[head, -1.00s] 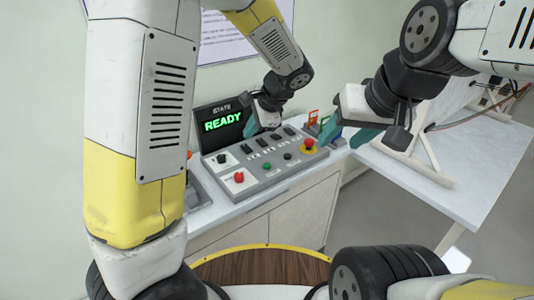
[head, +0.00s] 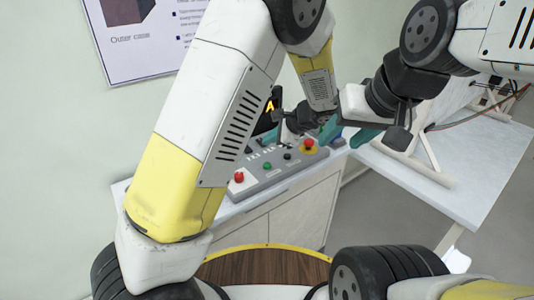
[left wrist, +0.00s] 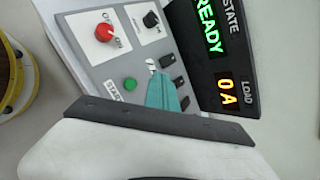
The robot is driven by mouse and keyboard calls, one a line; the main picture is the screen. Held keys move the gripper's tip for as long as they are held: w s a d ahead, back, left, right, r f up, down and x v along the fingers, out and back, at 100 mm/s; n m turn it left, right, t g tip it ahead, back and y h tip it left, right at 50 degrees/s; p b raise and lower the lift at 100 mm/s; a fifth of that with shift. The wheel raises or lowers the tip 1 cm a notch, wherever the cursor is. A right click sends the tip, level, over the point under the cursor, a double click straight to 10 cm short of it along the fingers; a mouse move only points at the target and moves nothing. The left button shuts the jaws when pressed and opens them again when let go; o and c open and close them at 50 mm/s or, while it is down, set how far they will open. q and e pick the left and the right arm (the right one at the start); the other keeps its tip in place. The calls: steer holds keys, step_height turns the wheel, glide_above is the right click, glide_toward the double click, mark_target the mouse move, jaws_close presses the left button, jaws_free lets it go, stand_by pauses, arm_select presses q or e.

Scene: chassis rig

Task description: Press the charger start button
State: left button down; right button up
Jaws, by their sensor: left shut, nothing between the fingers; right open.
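The green start button (left wrist: 130,84) shows on the grey control panel (left wrist: 92,55) in the left wrist view, with a START label beside it. It also shows in the head view (head: 267,166). My left gripper (left wrist: 160,92) is shut and empty, its teal fingertips over the panel on the display side of the green button, near the black switches. I cannot tell whether it touches anything. In the head view the left gripper (head: 288,134) is partly hidden by its arm. My right gripper (head: 346,136) is open and empty, right of the panel.
A red rotary knob (left wrist: 104,32) and a black knob (left wrist: 151,19) share the panel. A red emergency stop (head: 309,146) sits at its right end. The display (left wrist: 212,45) reads READY and 0 A. A white table (head: 440,175) stands at the right.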

mark_target(269, 166)
arm_select(q)
steer(key=shift+f, duration=3.25)
steer(key=shift+f, duration=0.1)
steer(key=shift+f, duration=0.35)
steer(key=shift+f, duration=0.4)
steer(key=shift+r, duration=0.85)
steer(key=shift+r, duration=2.5)
